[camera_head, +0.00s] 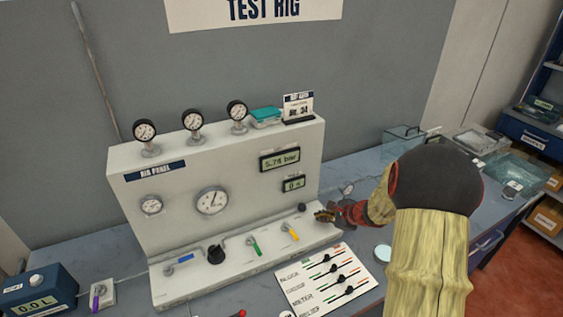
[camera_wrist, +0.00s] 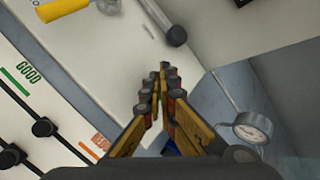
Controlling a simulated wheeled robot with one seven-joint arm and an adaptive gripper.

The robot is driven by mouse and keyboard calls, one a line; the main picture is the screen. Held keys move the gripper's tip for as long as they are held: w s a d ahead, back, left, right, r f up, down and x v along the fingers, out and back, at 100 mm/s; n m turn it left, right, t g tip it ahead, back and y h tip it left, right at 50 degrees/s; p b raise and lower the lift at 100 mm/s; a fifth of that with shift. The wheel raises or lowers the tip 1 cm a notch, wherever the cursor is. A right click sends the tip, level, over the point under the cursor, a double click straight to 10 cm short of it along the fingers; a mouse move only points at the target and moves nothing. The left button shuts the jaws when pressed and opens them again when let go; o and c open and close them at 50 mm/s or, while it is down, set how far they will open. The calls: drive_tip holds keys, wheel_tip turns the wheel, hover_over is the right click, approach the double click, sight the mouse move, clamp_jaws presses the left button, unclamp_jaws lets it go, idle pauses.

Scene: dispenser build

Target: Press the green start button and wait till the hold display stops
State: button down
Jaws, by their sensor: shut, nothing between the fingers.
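The rig panel (camera_head: 140,208) stands on the bench with two displays on its right side. The upper one (camera_head: 280,159) reads about 5.74 bar. The lower small display (camera_head: 293,184) appears to read 0 s; I cannot tell whether it is the hold display. I cannot make out a green start button in either view. My gripper (camera_head: 323,215) is shut and empty, just off the panel's lower right corner. In the wrist view its closed fingertips (camera_wrist: 164,72) point toward the panel base, below a black-ended lever (camera_wrist: 176,36); no contact is visible.
Blue, green (camera_head: 254,246) and yellow (camera_head: 290,232) levers and a black knob (camera_head: 215,254) line the panel base. A slider card (camera_head: 318,283) lies in front. A small gauge (camera_wrist: 251,127) is right of my fingers. Glass trays (camera_head: 517,175) stand right.

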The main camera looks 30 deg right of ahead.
drive_tip(key=shift+r, duration=0.3)
wheel_tip(320, 180, up, 6)
drive_tip(key=p, duration=0.4)
idle(0.4)
idle(0.7)
